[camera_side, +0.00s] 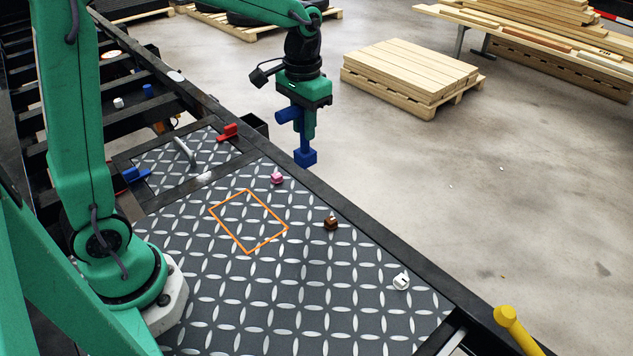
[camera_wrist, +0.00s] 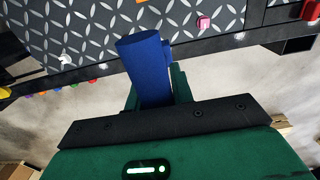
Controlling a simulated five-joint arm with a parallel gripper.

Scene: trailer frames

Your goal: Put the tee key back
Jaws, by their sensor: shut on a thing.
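The blue tee key (camera_side: 305,157) is in my gripper (camera_side: 307,128), with its crossbar sticking out to the left and its stem pointing down to a block-like end. It hangs in the air, apart from the deck, beyond the far dark rail in the side view. In the wrist view the key's thick blue bar (camera_wrist: 146,62) lies between the green fingers of my gripper (camera_wrist: 157,88), which are shut on it. The bar hides part of the fingers and of the deck behind it.
The diamond-plate deck (camera_side: 200,290) bears an orange outlined rectangle (camera_side: 248,221), mostly clear. Pink (camera_side: 277,179), brown (camera_side: 331,223) and white (camera_side: 401,282) small pieces lie near the rail (camera_side: 360,236). A red piece (camera_side: 228,132) and dark open box (camera_side: 256,122) are near the deck's far end.

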